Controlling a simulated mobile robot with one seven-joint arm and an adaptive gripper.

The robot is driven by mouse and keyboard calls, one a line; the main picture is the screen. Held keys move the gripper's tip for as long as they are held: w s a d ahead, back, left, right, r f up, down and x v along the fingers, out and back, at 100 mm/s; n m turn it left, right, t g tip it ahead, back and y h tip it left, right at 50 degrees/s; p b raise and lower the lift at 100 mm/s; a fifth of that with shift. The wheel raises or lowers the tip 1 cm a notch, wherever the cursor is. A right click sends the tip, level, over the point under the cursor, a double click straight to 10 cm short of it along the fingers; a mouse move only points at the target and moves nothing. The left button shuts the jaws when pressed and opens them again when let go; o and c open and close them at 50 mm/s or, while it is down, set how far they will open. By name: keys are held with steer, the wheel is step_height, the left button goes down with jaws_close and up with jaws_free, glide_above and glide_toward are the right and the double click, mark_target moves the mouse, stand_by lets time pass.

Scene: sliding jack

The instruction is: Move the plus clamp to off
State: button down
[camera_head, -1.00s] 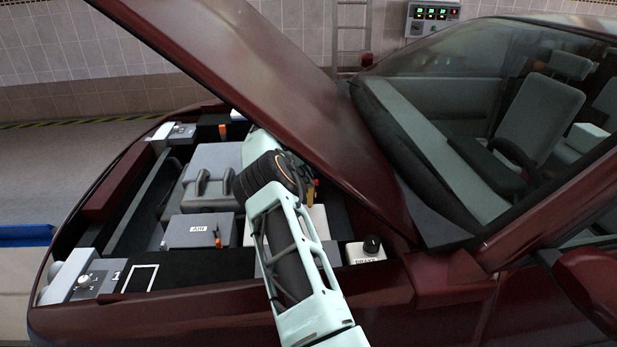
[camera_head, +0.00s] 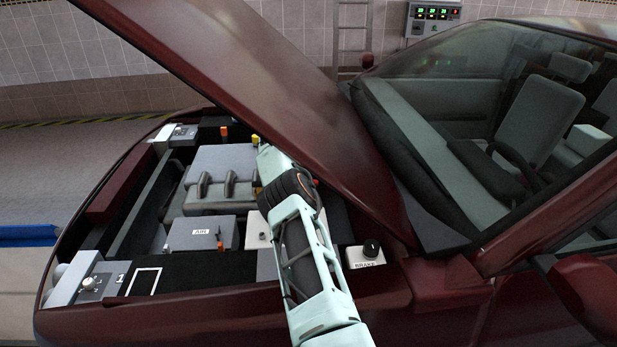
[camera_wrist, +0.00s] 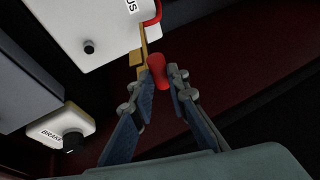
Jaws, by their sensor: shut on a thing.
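In the wrist view, my gripper (camera_wrist: 163,79) has its fingers on both sides of the red handle (camera_wrist: 157,68) of the plus clamp and is shut on it. A brass-coloured piece (camera_wrist: 142,52) lies beside the handle, at the edge of a white box (camera_wrist: 95,32) whose label shows only "US". A red cable (camera_wrist: 154,14) curves at the top. In the head view, my arm hides the fingers and most of the clamp; a small red part (camera_head: 316,182) shows under the hood.
The raised hood (camera_head: 270,85) hangs close over my arm. A white BRAKE box (camera_head: 365,257) with a black cap stands to the right of my arm. The grey AIR box (camera_head: 200,234) and grey engine cover (camera_head: 222,165) lie to the left.

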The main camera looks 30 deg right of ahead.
steer(key=shift+s+a+f, duration=0.15)
steer(key=shift+f, duration=0.45)
steer(key=shift+s+a+f, duration=0.1)
steer(key=shift+f, duration=0.45)
steer(key=c, duration=2.2)
jaws_free()
steer(key=o, duration=0.3)
steer(key=shift+w+f, duration=0.1)
steer(key=shift+f, duration=0.05)
steer(key=shift+o, duration=0.3)
steer(key=shift+w+d+f, duration=0.15)
steer(key=shift+f, duration=0.05)
steer(key=shift+w+r, duration=0.1)
steer(key=shift+r, duration=0.25)
steer(key=shift+r, duration=0.15)
steer(key=shift+a+r, duration=0.25)
steer(key=shift+r, duration=0.15)
steer(key=s+a, duration=0.1)
steer(key=a, duration=1.1)
steer(key=shift+s, duration=0.2)
